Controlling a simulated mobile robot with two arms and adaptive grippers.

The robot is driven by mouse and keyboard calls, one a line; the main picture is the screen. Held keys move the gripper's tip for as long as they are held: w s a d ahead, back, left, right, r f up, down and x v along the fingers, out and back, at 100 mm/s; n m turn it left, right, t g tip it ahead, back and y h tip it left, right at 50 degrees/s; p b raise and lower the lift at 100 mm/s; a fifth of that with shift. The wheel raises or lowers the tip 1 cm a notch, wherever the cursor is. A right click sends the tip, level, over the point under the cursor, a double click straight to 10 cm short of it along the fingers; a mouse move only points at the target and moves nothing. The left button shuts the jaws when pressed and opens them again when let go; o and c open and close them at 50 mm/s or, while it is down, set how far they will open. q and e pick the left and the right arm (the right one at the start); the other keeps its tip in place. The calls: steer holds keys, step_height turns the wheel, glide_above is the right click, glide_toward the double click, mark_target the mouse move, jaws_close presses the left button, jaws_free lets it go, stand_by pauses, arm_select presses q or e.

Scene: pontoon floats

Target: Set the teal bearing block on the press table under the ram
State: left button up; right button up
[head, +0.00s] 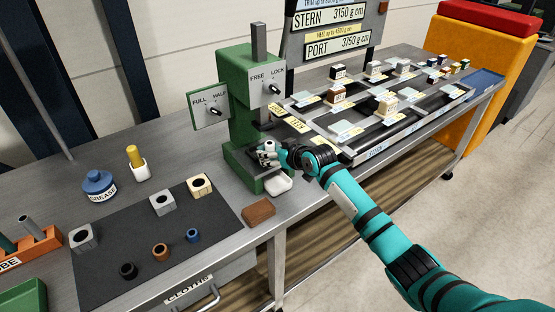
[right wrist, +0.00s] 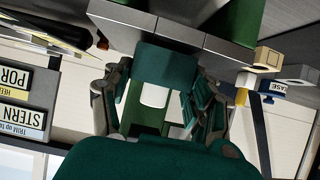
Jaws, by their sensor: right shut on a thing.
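The green press (head: 236,100) stands on the bench, with its grey ram bar (head: 259,42) rising from the top. Its low base, the press table (head: 240,168), is partly covered by my gripper. My right gripper (head: 268,153) is at the front of the press, just above the table. In the right wrist view my right gripper (right wrist: 160,85) is shut on a dark teal block (right wrist: 166,64), close to the press's grey and green parts. The block is hidden in the head view. I cannot tell whether it touches the table. My left gripper is not in view.
A white dish (head: 278,184) and a brown block (head: 258,212) lie just in front of the press. A dark mat (head: 115,215) at left holds several blocks and rings. A rack of labelled trays (head: 375,115) stands at right. A grease pot (head: 98,185) is behind the mat.

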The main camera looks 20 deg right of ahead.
steer(key=shift+w+a+b, duration=0.2)
steer(key=shift+w+b, duration=0.15)
steer(key=shift+w, duration=0.15)
steer(key=shift+w+a+b, duration=0.15)
steer(key=shift+w+b, duration=0.2)
steer(key=shift+w, duration=0.15)
steer(key=shift+w+r, duration=0.1)
steer(key=shift+r, duration=0.1)
steer(key=shift+r, duration=0.25)
steer(key=o, duration=1.3)
steer(key=shift+w, duration=0.1)
steer(key=shift+c, duration=0.2)
steer(key=o, duration=0.4)
steer(key=shift+w+a+f, duration=0.3)
steer(key=shift+w+f, duration=0.05)
steer(key=shift+f, duration=0.1)
steer(key=o, duration=0.3)
steer(key=shift+s+d+b, duration=0.15)
steer(key=shift+s+b, duration=0.1)
steer(key=shift+b, duration=0.05)
